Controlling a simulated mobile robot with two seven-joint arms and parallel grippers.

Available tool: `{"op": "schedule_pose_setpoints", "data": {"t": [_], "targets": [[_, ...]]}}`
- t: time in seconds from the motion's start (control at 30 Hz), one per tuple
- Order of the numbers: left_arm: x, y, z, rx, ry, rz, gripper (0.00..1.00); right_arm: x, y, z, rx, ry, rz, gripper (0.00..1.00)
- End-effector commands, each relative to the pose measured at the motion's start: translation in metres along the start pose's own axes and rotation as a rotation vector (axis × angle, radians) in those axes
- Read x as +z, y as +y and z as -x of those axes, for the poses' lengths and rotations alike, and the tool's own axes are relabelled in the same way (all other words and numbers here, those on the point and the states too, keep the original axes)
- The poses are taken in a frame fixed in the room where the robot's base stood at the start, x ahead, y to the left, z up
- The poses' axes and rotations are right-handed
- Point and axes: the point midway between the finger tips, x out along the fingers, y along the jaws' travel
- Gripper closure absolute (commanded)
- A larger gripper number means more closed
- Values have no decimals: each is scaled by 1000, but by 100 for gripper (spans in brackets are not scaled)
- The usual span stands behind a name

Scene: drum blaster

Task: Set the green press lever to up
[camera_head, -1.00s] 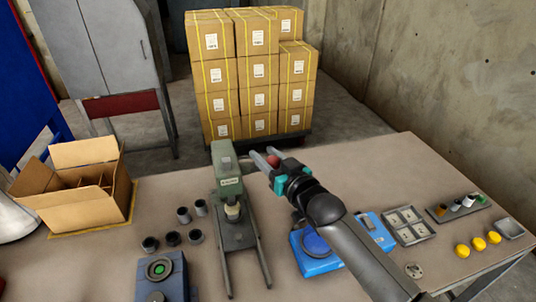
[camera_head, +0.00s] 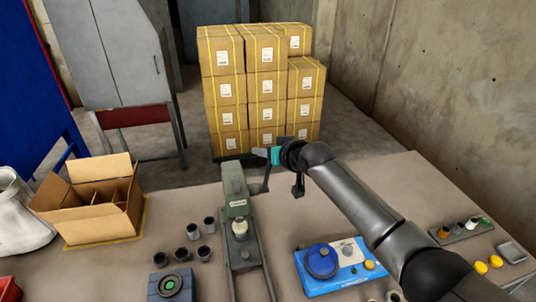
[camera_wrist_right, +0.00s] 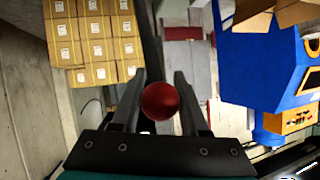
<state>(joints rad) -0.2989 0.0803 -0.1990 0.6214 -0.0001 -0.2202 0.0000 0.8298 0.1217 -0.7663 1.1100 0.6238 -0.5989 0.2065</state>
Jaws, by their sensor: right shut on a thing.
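The green press (camera_head: 236,195) stands on the table in the head view, left of my right arm. Its dark lever arm (camera_head: 264,182) rises on its right side towards my right gripper (camera_head: 262,153). In the right wrist view the lever's red ball knob (camera_wrist_right: 161,101) sits between the two fingers of my right gripper (camera_wrist_right: 158,104), which is shut on it. The gripper hides the knob in the head view. My left gripper is not in view.
An open cardboard box (camera_head: 88,212), several dark cups (camera_head: 192,259) and a blue device with a green button (camera_head: 172,285) lie left of the press. A blue unit (camera_head: 335,268) stands to the right. Stacked cartons (camera_head: 265,90) stand behind the table.

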Motion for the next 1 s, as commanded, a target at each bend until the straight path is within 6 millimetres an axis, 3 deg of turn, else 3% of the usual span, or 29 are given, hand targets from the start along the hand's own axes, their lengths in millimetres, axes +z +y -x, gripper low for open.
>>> {"op": "schedule_pose_setpoints", "data": {"t": [0.47, 0.5, 0.73, 1.0], "targets": [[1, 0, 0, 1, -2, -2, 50, -6, -1, -1, -1, 0, -2, 100], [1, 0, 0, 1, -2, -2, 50, -7, -1, -1, -1, 1, -1, 54], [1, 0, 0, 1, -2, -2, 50, -4, 0, -1, 0, -4, -2, 28], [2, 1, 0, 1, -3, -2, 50, -2, 0, -1, 1, -7, -2, 27]]}}
